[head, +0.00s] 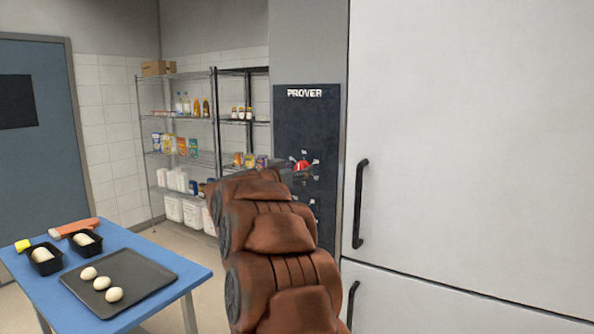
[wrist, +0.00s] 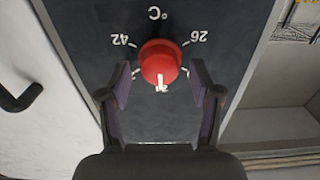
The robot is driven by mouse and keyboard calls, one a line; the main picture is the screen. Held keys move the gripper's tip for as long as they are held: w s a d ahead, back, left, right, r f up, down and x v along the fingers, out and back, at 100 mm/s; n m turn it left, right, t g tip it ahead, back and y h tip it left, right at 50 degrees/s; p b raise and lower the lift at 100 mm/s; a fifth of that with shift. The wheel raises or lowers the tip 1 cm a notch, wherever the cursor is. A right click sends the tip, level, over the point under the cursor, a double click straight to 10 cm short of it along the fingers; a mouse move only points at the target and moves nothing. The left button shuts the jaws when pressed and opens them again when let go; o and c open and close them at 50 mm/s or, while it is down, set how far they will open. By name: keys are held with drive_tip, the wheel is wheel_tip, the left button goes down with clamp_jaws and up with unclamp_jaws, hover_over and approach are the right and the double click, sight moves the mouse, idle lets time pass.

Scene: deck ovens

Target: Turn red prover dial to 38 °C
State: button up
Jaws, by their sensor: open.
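The red prover dial (wrist: 160,58) is a round knob on a dark panel in the wrist view. Its white pointer mark points toward the bottom of the picture. The number 42 shows to its upper left, 26 to its upper right and °C above; other scale numbers are hidden or unclear. My gripper (wrist: 160,72) is open, with one finger on each side of the dial and visible gaps between. In the head view the dial (head: 302,165) shows small and red just past the end of my arm, which hides part of the panel.
The panel (head: 306,120) marked PROVER stands left of a large white door with a black handle (head: 360,204). A blue table (head: 185,268) with a dark tray (head: 140,287) is at lower left. Shelves (head: 180,154) with goods stand behind.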

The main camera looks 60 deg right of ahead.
drive_tip(key=shift+c, duration=0.2)
drive_tip(key=c, duration=1.1)
drive_tip(key=shift+s+f+m+b, duration=0.15)
drive_tip(key=shift+m+b, duration=1.2)
drive_tip(key=shift+m, duration=1.55)
drive_tip(key=shift+w+f+m+b, duration=0.1)
drive_tip(key=shift+m+b, duration=1.2)
drive_tip(key=shift+m, duration=1.6)
